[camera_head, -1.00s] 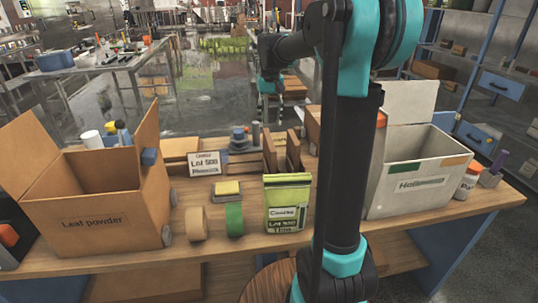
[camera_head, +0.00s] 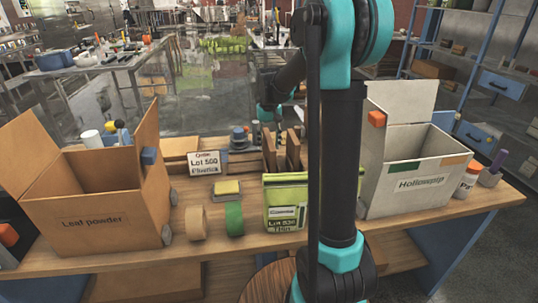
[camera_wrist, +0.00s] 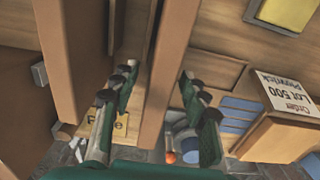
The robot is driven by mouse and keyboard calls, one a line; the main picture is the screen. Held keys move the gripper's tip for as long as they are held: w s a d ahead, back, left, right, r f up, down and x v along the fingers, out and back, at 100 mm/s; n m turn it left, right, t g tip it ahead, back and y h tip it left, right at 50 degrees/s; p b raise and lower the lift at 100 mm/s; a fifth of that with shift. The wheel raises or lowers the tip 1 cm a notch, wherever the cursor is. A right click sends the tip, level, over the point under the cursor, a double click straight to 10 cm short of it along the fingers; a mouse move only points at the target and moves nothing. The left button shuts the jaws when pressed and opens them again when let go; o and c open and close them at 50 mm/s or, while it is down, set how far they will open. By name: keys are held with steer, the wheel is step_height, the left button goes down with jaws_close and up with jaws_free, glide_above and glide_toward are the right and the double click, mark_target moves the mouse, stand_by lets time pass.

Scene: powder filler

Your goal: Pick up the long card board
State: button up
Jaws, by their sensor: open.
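Two long brown cardboard-like boards stand upright close together at the middle of the table in the head view, a left one (camera_head: 270,151) and a right one (camera_head: 293,150). The wrist view shows them large, as a left board (camera_wrist: 72,60) and a right board (camera_wrist: 168,68). My gripper (camera_wrist: 156,78) is open. The right board lies between its fingers, and the left board is outside the left finger. I cannot tell whether a finger touches either board. In the head view my gripper (camera_head: 266,112) is small and dark, just above and behind the boards.
A leaf powder box (camera_head: 95,222) stands left and a light hollow-labelled box (camera_head: 415,185) right. A green pouch (camera_head: 286,215) is in front of the boards. Tape rolls (camera_head: 195,219), a yellow-topped block (camera_head: 227,188) and a lot 500 sign (camera_head: 204,163) stand left of the boards.

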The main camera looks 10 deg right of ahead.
steer(key=shift+c, duration=0.6)
jaws_close()
